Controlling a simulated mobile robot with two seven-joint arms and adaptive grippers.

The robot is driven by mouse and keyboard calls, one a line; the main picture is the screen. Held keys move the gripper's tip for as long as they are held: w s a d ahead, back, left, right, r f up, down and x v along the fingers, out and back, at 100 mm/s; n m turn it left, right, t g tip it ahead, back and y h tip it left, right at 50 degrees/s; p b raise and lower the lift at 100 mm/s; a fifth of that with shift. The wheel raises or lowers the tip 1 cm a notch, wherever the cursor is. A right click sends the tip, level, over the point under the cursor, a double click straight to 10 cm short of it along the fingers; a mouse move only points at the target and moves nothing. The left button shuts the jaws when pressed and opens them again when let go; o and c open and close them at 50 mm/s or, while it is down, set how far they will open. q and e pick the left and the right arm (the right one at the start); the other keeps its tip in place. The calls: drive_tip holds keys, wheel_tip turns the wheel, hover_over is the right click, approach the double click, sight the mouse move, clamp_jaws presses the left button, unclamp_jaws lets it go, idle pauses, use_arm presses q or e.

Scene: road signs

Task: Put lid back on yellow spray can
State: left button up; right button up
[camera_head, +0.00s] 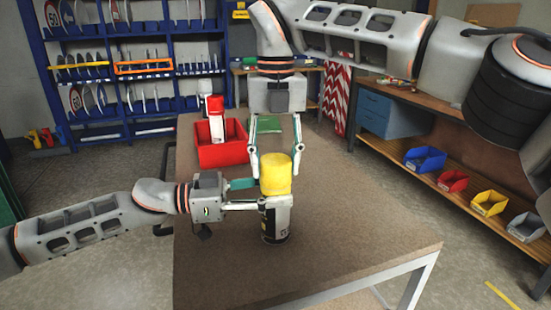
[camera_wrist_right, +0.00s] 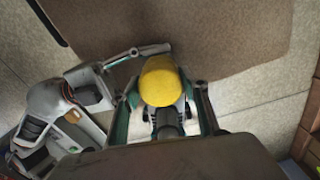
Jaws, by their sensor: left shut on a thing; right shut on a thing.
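The spray can (camera_head: 276,222), with a black and white body, is upright over the brown table. Its yellow lid (camera_head: 276,174) is in line with the can's top, and I see no gap between them; whether it is fully seated I cannot tell. My left gripper (camera_head: 262,195) comes from the left and is shut on the can's upper body. My right gripper (camera_head: 276,165) points down from above and is shut on the lid, one finger at each side. In the right wrist view the lid (camera_wrist_right: 160,82) lies between my right fingers and hides most of the can.
A red bin (camera_head: 222,152) holding a red and white spray can (camera_head: 215,118) stands behind on the table (camera_head: 350,235). A green item (camera_head: 266,126) lies near it. The table's right and front parts are clear. A workbench with coloured bins (camera_head: 425,158) stands right.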

drive_tip(key=shift+f, duration=0.15)
drive_tip(key=o, duration=0.8)
wheel_tip(320, 180, up, 8)
drive_tip(key=shift+f, duration=0.25)
use_arm(q)
drive_tip(key=o, duration=1.7)
